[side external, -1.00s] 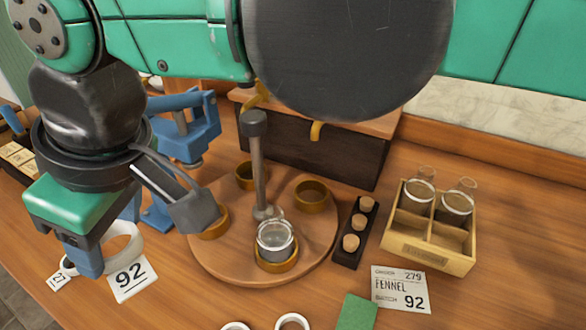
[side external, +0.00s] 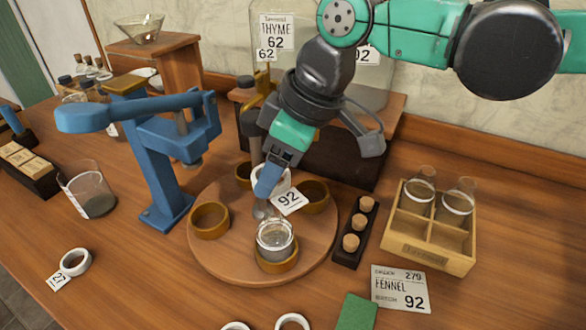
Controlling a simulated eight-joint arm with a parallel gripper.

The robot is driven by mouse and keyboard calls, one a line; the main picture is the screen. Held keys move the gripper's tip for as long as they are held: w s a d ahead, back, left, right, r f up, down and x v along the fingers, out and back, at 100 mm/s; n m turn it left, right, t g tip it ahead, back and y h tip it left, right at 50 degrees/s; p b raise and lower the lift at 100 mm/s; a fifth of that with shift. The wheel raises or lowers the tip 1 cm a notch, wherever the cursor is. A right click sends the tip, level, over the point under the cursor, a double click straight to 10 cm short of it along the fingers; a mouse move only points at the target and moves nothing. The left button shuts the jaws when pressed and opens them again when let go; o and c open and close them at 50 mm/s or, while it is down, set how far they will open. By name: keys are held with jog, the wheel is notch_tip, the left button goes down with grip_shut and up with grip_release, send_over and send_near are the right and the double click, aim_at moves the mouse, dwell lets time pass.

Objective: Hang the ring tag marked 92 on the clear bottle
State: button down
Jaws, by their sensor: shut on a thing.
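My gripper (side external: 266,190) is shut on the ring tag marked 92 (side external: 289,199). Its white ring is partly hidden behind the blue fingers, and the tag card hangs to the right, facing the camera. The clear bottle (side external: 275,240) stands upright in a brown cup at the front of the round wooden turntable (side external: 215,262). The held tag is above and behind the bottle in the picture, apart from it.
Empty brown cups (side external: 209,219) sit on the turntable around a central post. A cork rack (side external: 355,230) and a wooden crate with bottles (side external: 427,247) stand to the right. A blue press (side external: 160,150) stands left. A ring tag marked 27 (side external: 75,262) lies front left.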

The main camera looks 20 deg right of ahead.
aim_at(279, 224)
jog(key=shift+f, duration=3.4)
jog(key=shift+c, duration=0.8)
grip_release()
jog(key=shift+o, duration=0.2)
jog(key=shift+o, duration=0.6)
notch_tip(279, 224, up, 9)
